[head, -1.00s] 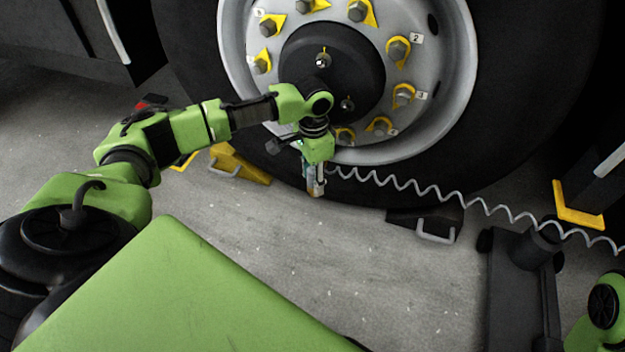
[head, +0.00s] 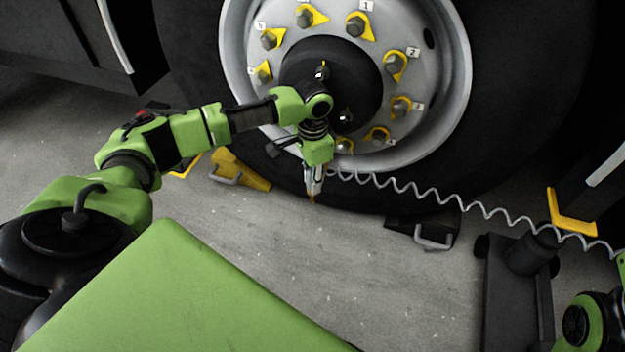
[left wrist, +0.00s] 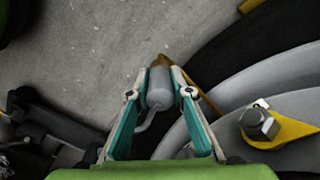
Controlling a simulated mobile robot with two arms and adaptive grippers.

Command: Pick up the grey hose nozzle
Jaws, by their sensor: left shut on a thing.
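The grey hose nozzle (left wrist: 159,90) shows between the fingers of my left gripper (left wrist: 161,92) in the left wrist view. It is a grey cylinder with a brass-coloured tip. My left gripper is shut on it, with a teal-lined finger on each side. In the head view my left gripper (head: 313,180) points down in front of the tyre, and the nozzle's tip (head: 312,201) shows below the fingers. A grey coiled hose (head: 420,189) runs from near the gripper to the right. My right gripper is not in view; only part of that arm shows at the lower right.
The large wheel (head: 455,60) with yellow-tagged nuts stands right behind the gripper. A yellow wheel chock (head: 240,169) is left of the gripper and a black chock (head: 425,228) is to its right. A dark stand (head: 517,285) is at the lower right. The grey floor between is clear.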

